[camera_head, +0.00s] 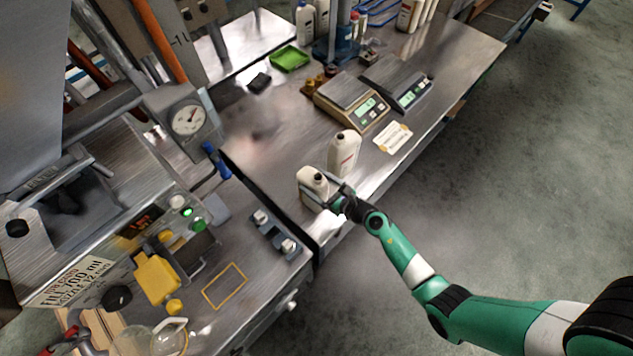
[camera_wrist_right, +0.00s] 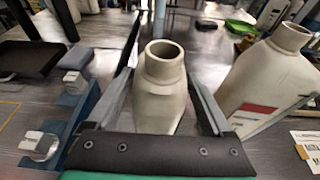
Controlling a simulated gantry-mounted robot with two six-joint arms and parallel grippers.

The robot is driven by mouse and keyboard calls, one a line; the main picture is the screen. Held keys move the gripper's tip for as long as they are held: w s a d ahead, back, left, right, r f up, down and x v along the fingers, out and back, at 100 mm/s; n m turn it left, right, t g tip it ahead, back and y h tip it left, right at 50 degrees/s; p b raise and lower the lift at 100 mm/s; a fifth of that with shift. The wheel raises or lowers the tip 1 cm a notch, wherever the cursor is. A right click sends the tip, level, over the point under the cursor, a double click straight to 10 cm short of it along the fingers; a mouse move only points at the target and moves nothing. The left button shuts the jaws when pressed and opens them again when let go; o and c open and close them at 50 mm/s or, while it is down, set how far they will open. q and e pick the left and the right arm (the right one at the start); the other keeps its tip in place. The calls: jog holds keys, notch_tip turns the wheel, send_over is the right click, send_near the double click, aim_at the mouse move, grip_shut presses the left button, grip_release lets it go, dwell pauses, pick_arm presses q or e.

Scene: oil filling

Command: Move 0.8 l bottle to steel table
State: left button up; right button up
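A pale, off-white bottle with an open neck (camera_head: 313,183) stands upright on the steel table (camera_head: 265,130), near its front left corner. My right gripper (camera_head: 328,193) reaches it from the front right, with one finger on each side of the bottle. In the right wrist view the bottle (camera_wrist_right: 160,95) sits between the two fingers; whether they press on it I cannot tell. A second pale bottle with a red-marked label (camera_head: 343,152) stands just behind and to the right. No volume marking is readable on either bottle. My left gripper is not in view.
Two scales (camera_head: 352,101) and a label card (camera_head: 393,138) lie farther right on the table. A green tray (camera_head: 289,58) is at the back. At left is a filling machine with a dial (camera_head: 187,119); a yellow-outlined spot (camera_head: 224,286) on its bench is empty.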

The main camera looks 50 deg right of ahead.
jog(key=shift+o, duration=0.7)
jog(key=shift+r, duration=0.15)
jog(key=shift+s+r+p, duration=0.15)
jog(key=shift+s+p, duration=0.1)
jog(key=shift+p, duration=0.05)
jog(key=p+v, duration=0.1)
jog(key=v, duration=1)
jog(key=shift+s+p, duration=0.2)
jog(key=shift+p, duration=0.15)
